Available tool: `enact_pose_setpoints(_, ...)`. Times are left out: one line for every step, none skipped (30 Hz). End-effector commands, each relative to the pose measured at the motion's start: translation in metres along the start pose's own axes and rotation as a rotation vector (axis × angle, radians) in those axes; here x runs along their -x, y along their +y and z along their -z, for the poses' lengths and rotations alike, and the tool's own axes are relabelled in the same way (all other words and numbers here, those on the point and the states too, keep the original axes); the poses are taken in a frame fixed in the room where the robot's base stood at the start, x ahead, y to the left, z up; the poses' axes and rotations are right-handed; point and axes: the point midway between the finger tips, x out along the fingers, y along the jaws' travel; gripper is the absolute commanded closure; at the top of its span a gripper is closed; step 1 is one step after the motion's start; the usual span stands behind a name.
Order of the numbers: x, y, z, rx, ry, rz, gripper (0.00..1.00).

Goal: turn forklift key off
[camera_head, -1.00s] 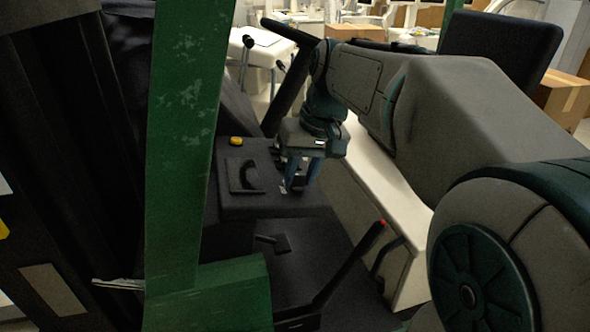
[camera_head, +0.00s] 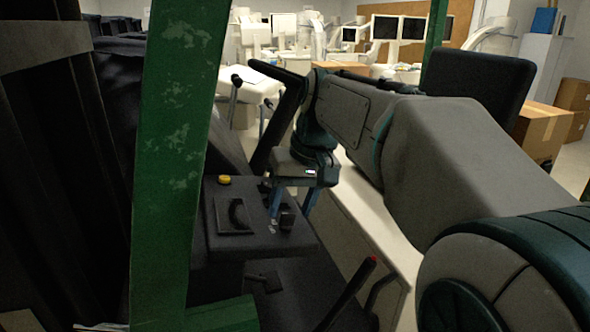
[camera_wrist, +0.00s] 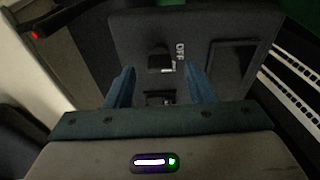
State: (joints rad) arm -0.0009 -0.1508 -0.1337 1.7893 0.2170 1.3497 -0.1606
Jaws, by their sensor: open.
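The forklift key (camera_head: 287,218) is a small dark block on the black control panel (camera_head: 228,242), beside a pale label. In the wrist view the key (camera_wrist: 160,60) stands out from the panel, with the word OFF to its right. My gripper (camera_head: 292,207) is open, its two blue fingers above the panel close to the key. In the wrist view my gripper (camera_wrist: 160,84) has a finger on either side, and the key shows ahead of the gap, apart from both fingertips. A second dark fitting (camera_wrist: 158,98) shows between the fingers, partly cut off by my gripper body.
A green post (camera_head: 170,150) stands left in front. A red-tipped lever (camera_head: 350,292) rises at lower right, beside a pale cart (camera_head: 360,225).

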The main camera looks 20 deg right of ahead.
Motion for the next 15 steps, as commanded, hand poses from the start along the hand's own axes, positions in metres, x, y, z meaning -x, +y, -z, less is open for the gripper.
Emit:
enact_pose_setpoints(0.011,0.0,0.0,-0.001,0.004,-0.001,0.51)
enact_pose_setpoints(0.018,0.0,0.001,-0.001,0.006,-0.001,0.51)
enact_pose_setpoints(0.027,0.0,0.001,-0.001,0.006,-0.001,0.51)
enact_pose_setpoints(0.035,0.0,0.001,-0.001,0.005,-0.001,0.51)
enact_pose_setpoints(0.042,0.0,0.001,-0.001,0.007,-0.001,0.51)
enact_pose_setpoints(0.052,0.0,0.001,-0.001,0.006,-0.001,0.51)
enact_pose_setpoints(0.059,0.0,0.001,-0.001,0.005,-0.001,0.51)
enact_pose_setpoints(0.066,0.0,0.001,0.0,0.006,-0.001,0.51)
enact_pose_setpoints(0.075,0.0,0.001,0.0,0.006,-0.001,0.51)
enact_pose_setpoints(0.08,0.0,0.001,0.0,0.004,-0.001,0.51)
enact_pose_setpoints(0.086,0.0,0.001,0.001,0.005,-0.001,0.51)
enact_pose_setpoints(0.093,0.0,0.001,0.001,0.004,-0.001,0.51)
enact_pose_setpoints(0.098,0.0,0.001,0.001,0.005,-0.001,0.51)
enact_pose_setpoints(0.102,0.0,0.0,0.001,0.003,-0.001,0.51)
enact_pose_setpoints(0.107,0.0,0.001,0.001,0.004,-0.001,0.51)
